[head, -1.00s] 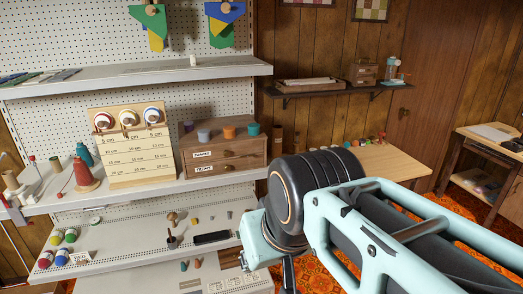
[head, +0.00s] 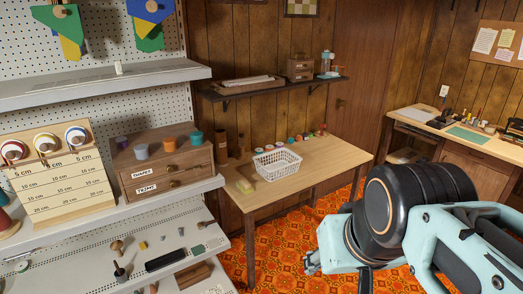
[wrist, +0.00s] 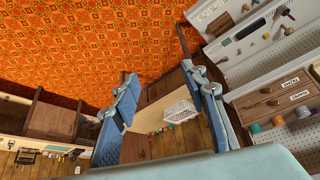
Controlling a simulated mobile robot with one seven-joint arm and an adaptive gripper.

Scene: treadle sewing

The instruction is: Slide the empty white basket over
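The white basket (head: 277,166) is a slatted, open-topped container on the light wooden table (head: 330,165) against the panelled wall. It looks empty. It also shows in the wrist view (wrist: 180,113), small and some way off, between my two blue-padded fingers. My gripper (wrist: 163,80) is open with nothing between its fingers. In the head view, my arm fills the lower right and the gripper end is mostly hidden behind it, in front of the table and apart from the basket.
A wall shelf (head: 270,88) hangs above. A white shelving unit (head: 110,90) stands left.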

